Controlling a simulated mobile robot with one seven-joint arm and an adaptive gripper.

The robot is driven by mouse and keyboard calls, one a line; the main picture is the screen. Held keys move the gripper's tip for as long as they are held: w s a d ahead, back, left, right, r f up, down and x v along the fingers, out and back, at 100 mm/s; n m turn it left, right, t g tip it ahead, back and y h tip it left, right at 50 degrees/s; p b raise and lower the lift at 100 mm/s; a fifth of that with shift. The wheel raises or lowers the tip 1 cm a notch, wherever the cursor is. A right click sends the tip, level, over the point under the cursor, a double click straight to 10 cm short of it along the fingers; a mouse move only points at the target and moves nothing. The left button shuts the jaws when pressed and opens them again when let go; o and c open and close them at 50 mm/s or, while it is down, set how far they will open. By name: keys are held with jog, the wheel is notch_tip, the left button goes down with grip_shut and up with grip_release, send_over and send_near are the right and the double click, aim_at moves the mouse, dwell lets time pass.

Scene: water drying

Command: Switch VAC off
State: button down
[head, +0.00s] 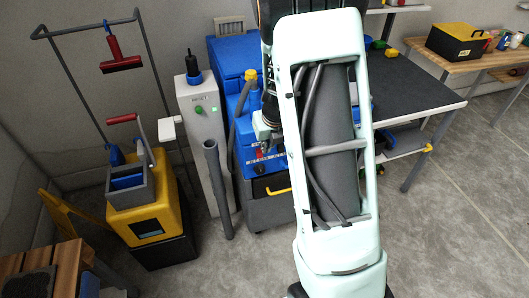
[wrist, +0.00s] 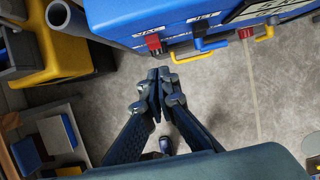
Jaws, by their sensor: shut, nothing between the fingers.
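A blue machine (head: 238,105) stands left of my arm in the head view, with small labels on its front too blurred to read. In the wrist view, its blue body (wrist: 135,15) fills the top, with a red switch-like part (wrist: 153,42) on the near side. A second, smaller red part (wrist: 246,33) sits further right. In the head view my arm hides part of the machine's front.
A grey post (head: 203,130) with a green button and a grey hose (head: 216,190) stand left of the machine. A yellow mop cart (head: 150,222) is further left. A dark-topped table (head: 425,88) is right of my arm. The floor (head: 440,235) at right is clear.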

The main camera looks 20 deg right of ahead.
notch_tip(320, 180, up, 6)
jog(key=shift+s+d+f+p, duration=0.1)
jog(key=shift+p, duration=0.6)
